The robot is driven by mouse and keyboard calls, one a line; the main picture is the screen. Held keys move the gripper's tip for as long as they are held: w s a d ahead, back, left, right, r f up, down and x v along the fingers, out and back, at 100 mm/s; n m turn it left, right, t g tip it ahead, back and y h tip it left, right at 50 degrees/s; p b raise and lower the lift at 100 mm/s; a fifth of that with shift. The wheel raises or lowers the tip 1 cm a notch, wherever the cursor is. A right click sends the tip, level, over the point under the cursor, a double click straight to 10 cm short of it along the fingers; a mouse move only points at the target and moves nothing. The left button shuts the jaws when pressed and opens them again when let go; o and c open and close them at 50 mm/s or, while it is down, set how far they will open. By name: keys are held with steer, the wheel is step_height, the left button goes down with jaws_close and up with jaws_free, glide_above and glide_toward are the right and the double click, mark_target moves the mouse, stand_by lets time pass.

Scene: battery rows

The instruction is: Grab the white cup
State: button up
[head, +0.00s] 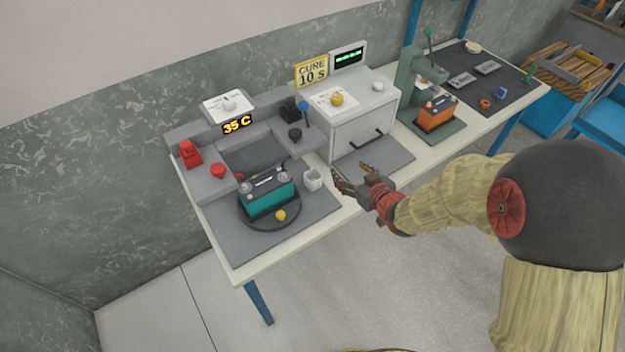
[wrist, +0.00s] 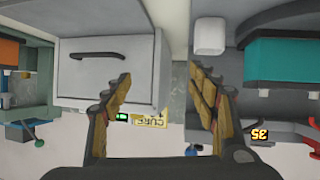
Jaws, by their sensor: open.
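The white cup (head: 313,180) stands on the grey mat at the bench's front, just right of the teal battery. In the wrist view the cup (wrist: 209,36) is at the top, beyond the tip of the right finger. My gripper (head: 348,176) is open and empty, close to the right of the cup in the head view and apart from it. Both fingers also show in the wrist view (wrist: 161,80), spread wide with nothing between them.
The teal battery (head: 267,196) sits on a dark round plate (head: 262,220) left of the cup. A grey cure oven (head: 355,125) with a handle stands behind my gripper. A press holds an orange battery (head: 436,113) at right. A bare grey mat (head: 385,157) lies before the oven.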

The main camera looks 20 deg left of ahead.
mark_target(309, 173)
steer(key=s+a+f+y, duration=0.1)
steer(key=a, duration=0.1)
steer(key=s+a+f, duration=0.1)
steer(key=f, duration=0.1)
steer(key=s+a+f+n+g+y, duration=0.1)
steer(key=a, duration=0.1)
steer(key=shift+a+f+y, duration=0.15)
steer(key=shift+a+y, duration=0.15)
steer(key=shift+a, duration=0.05)
steer(key=shift+s+a+f, duration=0.1)
steer(key=shift+a+f, duration=0.05)
steer(key=shift+a, duration=0.2)
steer(key=b+x, duration=0.2)
steer(key=x, duration=0.5)
steer(key=shift+a+f, duration=0.15)
steer(key=shift+a, duration=0.05)
steer(key=shift+c, duration=1.3)
steer(key=c, duration=0.8)
steer(key=shift+c, duration=0.3)
